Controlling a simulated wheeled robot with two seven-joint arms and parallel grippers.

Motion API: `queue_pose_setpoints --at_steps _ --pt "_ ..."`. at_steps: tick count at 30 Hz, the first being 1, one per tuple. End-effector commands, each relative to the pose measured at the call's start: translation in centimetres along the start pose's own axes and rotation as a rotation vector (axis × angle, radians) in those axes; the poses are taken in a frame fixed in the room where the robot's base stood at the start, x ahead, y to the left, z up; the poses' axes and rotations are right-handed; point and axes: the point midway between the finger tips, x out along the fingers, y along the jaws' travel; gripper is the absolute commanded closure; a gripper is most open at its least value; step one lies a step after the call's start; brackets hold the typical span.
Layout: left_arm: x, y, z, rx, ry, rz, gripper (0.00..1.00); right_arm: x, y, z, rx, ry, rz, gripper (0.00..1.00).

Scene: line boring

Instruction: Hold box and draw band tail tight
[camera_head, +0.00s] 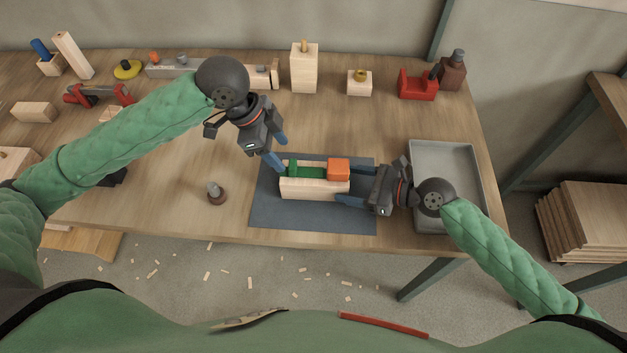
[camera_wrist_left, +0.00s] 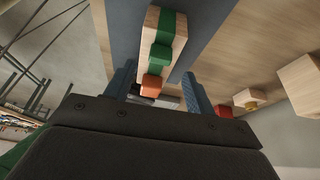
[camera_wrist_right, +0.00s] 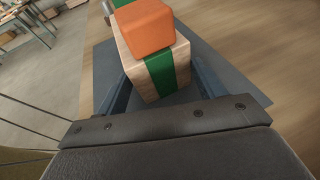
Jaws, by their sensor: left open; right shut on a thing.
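A pale wooden box (camera_head: 312,190) lies on a dark blue-grey mat (camera_head: 268,212). An orange block (camera_head: 338,169) sits on top at the right end. In the right wrist view the band (camera_wrist_right: 162,74) also runs down the box's end face. My right gripper (camera_head: 348,192) is shut on the box's right end, one finger on each side. My left gripper (camera_head: 278,152) is open and empty, just above and behind the box's left end.
A grey tray (camera_head: 414,160) stands right of the mat, under my right arm. A small knobbed piece (camera_head: 215,193) stands left of the mat. Wooden blocks (camera_head: 304,70) and a red tool (camera_head: 418,84) line the table's back. The table's front edge lies close to the mat.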

Motion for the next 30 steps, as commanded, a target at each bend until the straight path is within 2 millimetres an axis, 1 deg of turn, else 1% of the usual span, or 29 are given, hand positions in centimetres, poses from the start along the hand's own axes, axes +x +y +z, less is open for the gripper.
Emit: queue_pose_setpoints --at_steps 30 --pt "-5.7 0.0 0.0 0.0 0.0 0.0 0.45 0.0 0.1 0.0 0.001 0.0 0.001 0.58"
